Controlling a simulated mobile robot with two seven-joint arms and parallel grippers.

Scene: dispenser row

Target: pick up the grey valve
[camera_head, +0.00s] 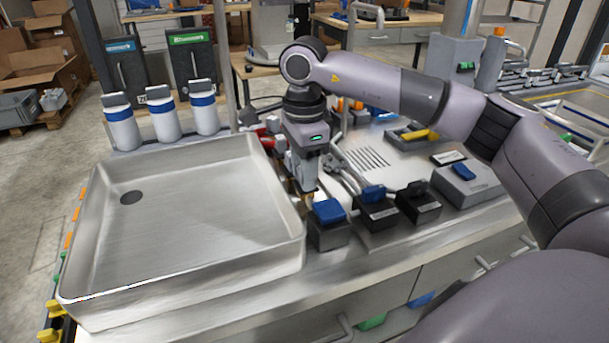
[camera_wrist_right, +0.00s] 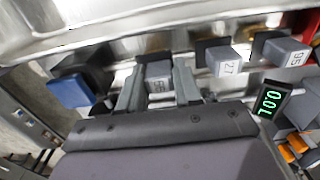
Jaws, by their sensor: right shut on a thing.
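My right gripper (camera_head: 305,187) points down beside the tray's right wall, just behind a black box with a blue top (camera_head: 328,211). In the right wrist view its two fingers (camera_wrist_right: 159,85) are closed on a small grey block, the grey valve (camera_wrist_right: 158,72), which bears a number I cannot read surely. Two similar grey blocks, one marked 27 (camera_wrist_right: 223,62) and one marked 95 (camera_wrist_right: 285,50), stand in a row to its right, untouched. In the head view the held valve is mostly hidden by the gripper. My left gripper is not in view.
A large steel tray (camera_head: 284,263) fills the left of the bench. Black boxes (camera_head: 418,203) stand along the front edge, with a grey box with a blue top (camera_head: 466,183) at right. White bottles with blue bands (camera_head: 164,122) stand behind the tray. A lit display (camera_wrist_right: 269,101) is close by.

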